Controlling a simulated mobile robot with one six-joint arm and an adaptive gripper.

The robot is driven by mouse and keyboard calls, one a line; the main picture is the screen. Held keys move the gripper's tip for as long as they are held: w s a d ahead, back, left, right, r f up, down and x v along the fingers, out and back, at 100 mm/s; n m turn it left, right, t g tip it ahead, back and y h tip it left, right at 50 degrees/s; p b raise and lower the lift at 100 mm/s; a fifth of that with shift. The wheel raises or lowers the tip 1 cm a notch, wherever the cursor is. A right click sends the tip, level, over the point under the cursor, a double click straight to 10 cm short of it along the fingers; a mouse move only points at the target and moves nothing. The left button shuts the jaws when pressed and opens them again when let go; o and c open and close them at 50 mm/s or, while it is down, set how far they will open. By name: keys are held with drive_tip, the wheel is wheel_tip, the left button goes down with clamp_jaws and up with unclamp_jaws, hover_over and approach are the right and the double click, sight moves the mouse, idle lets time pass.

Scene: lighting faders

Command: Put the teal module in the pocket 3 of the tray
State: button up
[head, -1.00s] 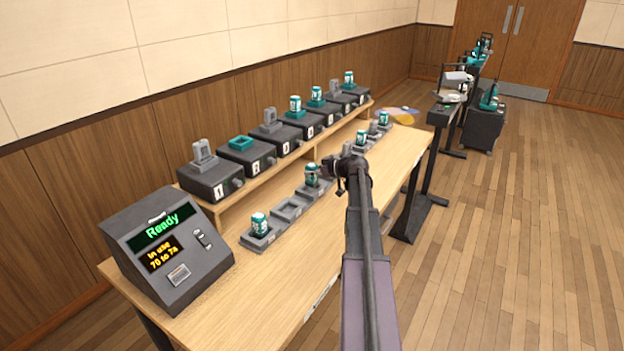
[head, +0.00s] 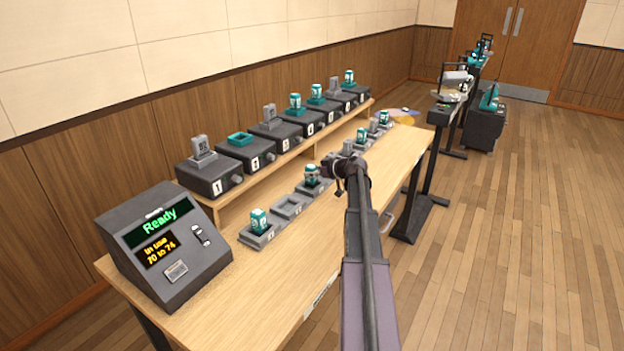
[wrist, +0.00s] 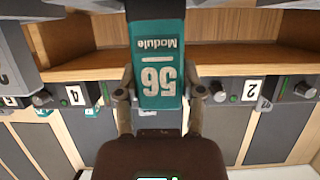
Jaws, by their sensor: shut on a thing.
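A teal module with a white label reading 56 (wrist: 160,75) stands between the fingers of my gripper (wrist: 157,102), which is shut on it. In the head view this module (head: 312,174) is at the third place from the near end of the tray row. The grey pocket there (head: 306,190) shows just below it; I cannot tell whether the module is seated or slightly above. My gripper (head: 330,170) reaches it from the right, partly hidden by my wrist. The near pocket (head: 262,238) holds another teal module (head: 258,220), and the pocket beside it (head: 290,207) is empty.
A raised wooden shelf behind the tray carries numbered docks (head: 212,178), some holding grey or teal modules. A console (head: 165,245) reading Ready stands at the near left. More tray pockets with modules (head: 384,118) continue toward the far end. The front tabletop is clear.

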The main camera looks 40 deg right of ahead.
drive_tip(key=shift+f, duration=0.5)
drive_tip(key=shift+f+b, duration=0.2)
drive_tip(key=shift+b, duration=0.25)
drive_tip(key=o, duration=1.2)
drive_tip(key=shift+r, duration=0.15)
drive_tip(key=shift+r+p, duration=0.15)
drive_tip(key=shift+p, duration=0.15)
drive_tip(key=p+v, duration=0.4)
drive_tip(key=v, duration=0.8)
